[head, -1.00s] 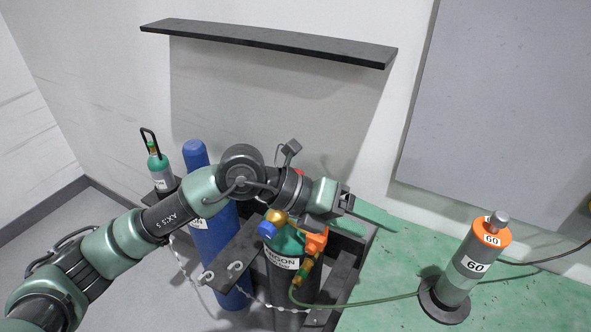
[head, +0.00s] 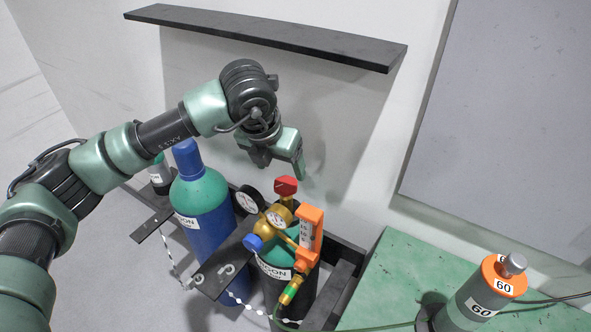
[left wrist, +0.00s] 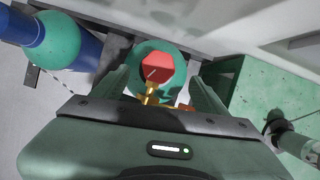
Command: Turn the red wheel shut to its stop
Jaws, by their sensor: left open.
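The red wheel (head: 286,185) sits on top of the brass valve of the argon cylinder (head: 272,262). It is many-sided, and a mark shows on its face in the head view. In the left wrist view the red wheel (left wrist: 157,68) lies between the two fingers, above the brass fitting (left wrist: 151,94). My left gripper (head: 280,163) is open and empty, pointing down just above the wheel; I see no contact. My right gripper is not in view.
A blue cylinder (head: 203,190) stands to the left. A black shelf (head: 270,38) hangs on the wall above. A grey cylinder with an orange collar (head: 484,300) stands at right.

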